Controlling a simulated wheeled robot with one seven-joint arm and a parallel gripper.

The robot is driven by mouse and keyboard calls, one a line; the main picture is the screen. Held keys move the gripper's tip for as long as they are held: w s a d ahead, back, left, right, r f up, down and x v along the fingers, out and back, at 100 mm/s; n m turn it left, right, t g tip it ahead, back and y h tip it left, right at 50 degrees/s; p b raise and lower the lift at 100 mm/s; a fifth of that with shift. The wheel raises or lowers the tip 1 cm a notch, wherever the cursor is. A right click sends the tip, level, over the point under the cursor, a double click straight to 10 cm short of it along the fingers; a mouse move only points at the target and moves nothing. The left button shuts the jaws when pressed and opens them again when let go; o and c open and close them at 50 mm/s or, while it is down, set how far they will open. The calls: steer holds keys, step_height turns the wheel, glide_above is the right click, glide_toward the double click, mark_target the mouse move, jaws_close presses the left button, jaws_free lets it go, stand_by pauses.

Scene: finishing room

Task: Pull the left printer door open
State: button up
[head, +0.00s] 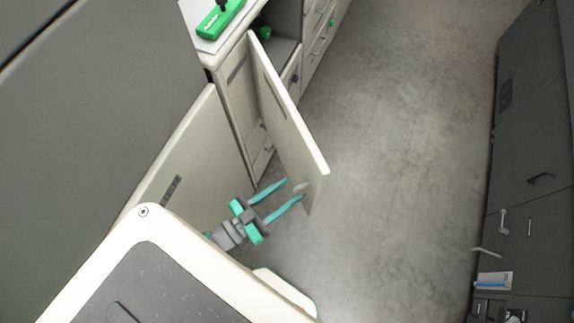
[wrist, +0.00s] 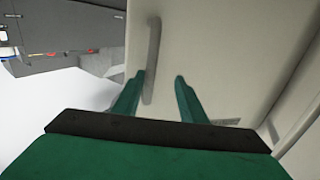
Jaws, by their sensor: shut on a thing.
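The pale printer door (head: 283,112) stands swung out from the pale cabinet (head: 237,98), with a wedge of space between them. Its free edge points toward me. A light bar handle (head: 300,187) is near that edge and also shows in the wrist view (wrist: 152,55), beside the left fingertip. In the wrist view the fingers (wrist: 160,82) lie in front of the door's face (wrist: 205,45), and the exact contact is partly hidden.
Another pale panel (head: 165,165) with a dark slot is at the left. A green tool (head: 218,20) lies on the cabinet top. Dark cabinets (head: 540,140) line the right side. The grey floor (head: 400,130) between is clear.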

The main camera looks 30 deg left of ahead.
steer(key=v, duration=1)
stand_by(0.3)
